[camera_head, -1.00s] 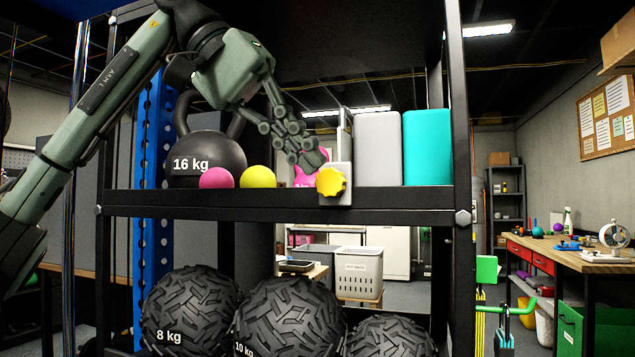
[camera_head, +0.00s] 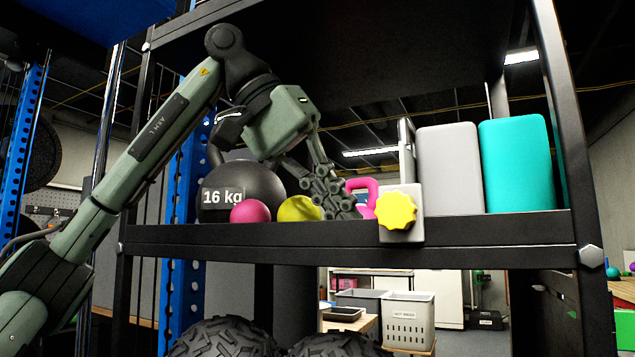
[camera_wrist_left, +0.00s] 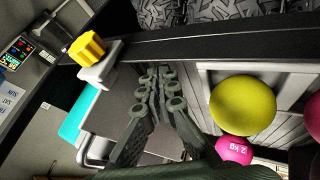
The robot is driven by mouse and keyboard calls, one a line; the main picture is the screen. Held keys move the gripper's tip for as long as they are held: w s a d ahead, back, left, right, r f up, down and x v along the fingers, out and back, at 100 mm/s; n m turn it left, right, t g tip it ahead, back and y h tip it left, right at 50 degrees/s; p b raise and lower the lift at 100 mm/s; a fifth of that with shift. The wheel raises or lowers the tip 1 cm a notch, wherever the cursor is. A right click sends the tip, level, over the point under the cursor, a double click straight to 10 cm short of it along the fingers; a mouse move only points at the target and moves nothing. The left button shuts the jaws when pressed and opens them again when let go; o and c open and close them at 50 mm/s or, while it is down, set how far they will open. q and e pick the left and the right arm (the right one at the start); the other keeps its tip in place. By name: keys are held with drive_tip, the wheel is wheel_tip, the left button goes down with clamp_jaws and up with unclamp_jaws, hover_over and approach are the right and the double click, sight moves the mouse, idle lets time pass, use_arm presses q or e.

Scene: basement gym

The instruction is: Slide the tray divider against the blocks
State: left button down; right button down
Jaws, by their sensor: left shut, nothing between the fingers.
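The divider (camera_head: 407,145) is a thin upright grey plate seen almost edge-on. A grey bracket with a yellow lobed knob (camera_head: 397,210) sits at its foot, on the shelf's front edge. The knob also shows in the left wrist view (camera_wrist_left: 86,48). To the divider's right stand a grey block (camera_head: 450,168) and a teal block (camera_head: 517,165), side by side. I cannot tell whether the divider touches the grey block. My left gripper (camera_head: 342,207) is shut and empty, low over the shelf, left of the knob and apart from it. My right gripper is out of view.
A yellow-green ball (camera_head: 299,208), a pink ball (camera_head: 250,212) and a black 16 kg kettlebell (camera_head: 243,180) stand left of the gripper. A pink kettlebell (camera_head: 368,188) is behind the fingers. The black shelf (camera_head: 480,228) has a raised front edge; a dark panel hangs above.

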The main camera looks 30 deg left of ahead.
use_arm(q)
drive_tip(key=d, duration=0.2)
drive_tip(key=d+f, duration=0.1)
drive_tip(key=shift+w+d, duration=0.3)
drive_tip(key=shift+d, duration=0.55)
drive_tip(key=shift+d+p, duration=0.2)
drive_tip(key=shift+p, duration=0.15)
drive_tip(key=shift+d+p, duration=0.45)
drive_tip(key=shift+d, duration=0.2)
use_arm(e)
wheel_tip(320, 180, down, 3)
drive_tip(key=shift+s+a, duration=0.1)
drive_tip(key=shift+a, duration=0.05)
